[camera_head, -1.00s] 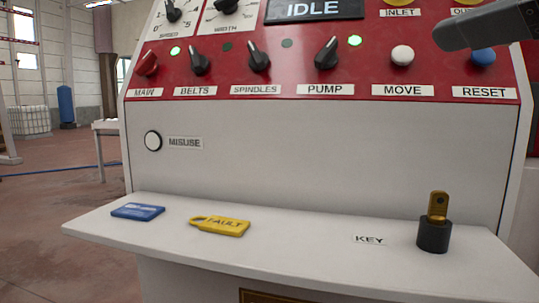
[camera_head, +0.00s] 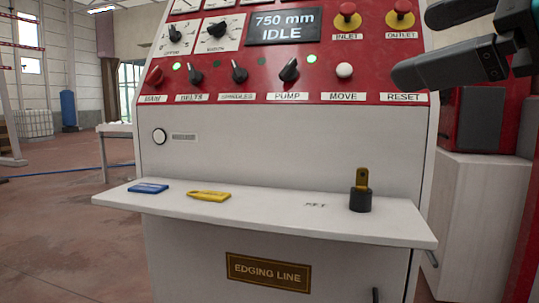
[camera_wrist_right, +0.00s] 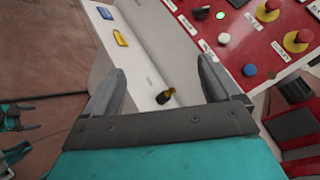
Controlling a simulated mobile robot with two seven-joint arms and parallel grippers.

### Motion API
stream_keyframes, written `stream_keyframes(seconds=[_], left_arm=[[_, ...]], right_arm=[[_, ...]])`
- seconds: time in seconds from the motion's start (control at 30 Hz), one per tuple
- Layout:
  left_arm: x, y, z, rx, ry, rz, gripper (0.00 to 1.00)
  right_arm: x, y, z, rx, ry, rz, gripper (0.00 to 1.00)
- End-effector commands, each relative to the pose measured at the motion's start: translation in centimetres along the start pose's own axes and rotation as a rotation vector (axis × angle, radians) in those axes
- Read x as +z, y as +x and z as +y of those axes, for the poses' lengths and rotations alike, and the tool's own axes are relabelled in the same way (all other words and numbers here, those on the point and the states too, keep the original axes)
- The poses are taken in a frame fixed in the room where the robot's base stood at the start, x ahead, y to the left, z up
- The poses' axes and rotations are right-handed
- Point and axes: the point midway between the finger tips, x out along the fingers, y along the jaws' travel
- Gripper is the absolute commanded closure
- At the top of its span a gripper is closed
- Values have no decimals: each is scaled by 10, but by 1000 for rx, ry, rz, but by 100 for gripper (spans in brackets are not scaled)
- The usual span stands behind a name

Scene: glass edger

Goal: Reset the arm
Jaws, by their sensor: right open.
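My right gripper (camera_head: 412,46) is open and empty at the upper right of the head view, in front of the panel's right edge. Its spread fingers also show in the right wrist view (camera_wrist_right: 160,68). The head view shows the RESET label (camera_head: 404,98), but the button above it is hidden behind a finger. The blue button shows in the right wrist view (camera_wrist_right: 249,70), to the right of the right finger and apart from it. Teal and dark parts (camera_wrist_right: 15,116) at the left edge of the wrist view look like my left gripper; its jaw state is unclear.
The red control panel (camera_head: 205,97) has several knobs, a white MOVE button (camera_head: 344,70) and a display (camera_head: 284,26) reading 750 mm IDLE. The shelf (camera_head: 270,219) holds a blue tag (camera_head: 148,188), a yellow tag (camera_head: 208,196) and a key (camera_head: 361,184) in a black holder.

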Motion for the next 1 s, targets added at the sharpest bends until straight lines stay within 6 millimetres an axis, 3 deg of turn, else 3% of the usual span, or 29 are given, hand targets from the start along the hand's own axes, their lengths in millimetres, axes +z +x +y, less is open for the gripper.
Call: stream_keyframes(seconds=[0.03,0.2,0.4,0.5,0.63,0.77,0.87,1.0], left_arm=[[-1,0,0,-1,0,2,10],[-6,2,-2,-4,3,13,10],[-7,2,-2,-4,3,14,10],[-7,2,-2,-4,4,14,10],[-6,1,-2,-4,4,13,10],[-5,1,-3,-3,6,10,10],[-4,1,-3,-3,7,9,10],[-4,0,-3,-3,7,7,10]], right_arm=[[-3,14,16,84,29,-22,10],[-5,45,72,375,174,-138,10],[-1,62,133,746,512,-327,10],[1,64,150,897,739,-426,10],[-4,70,155,1037,1081,-545,10],[-24,82,149,1107,1467,-646,10],[-52,98,143,1104,1788,-708,10],[-112,125,145,1005,2261,-757,10]])
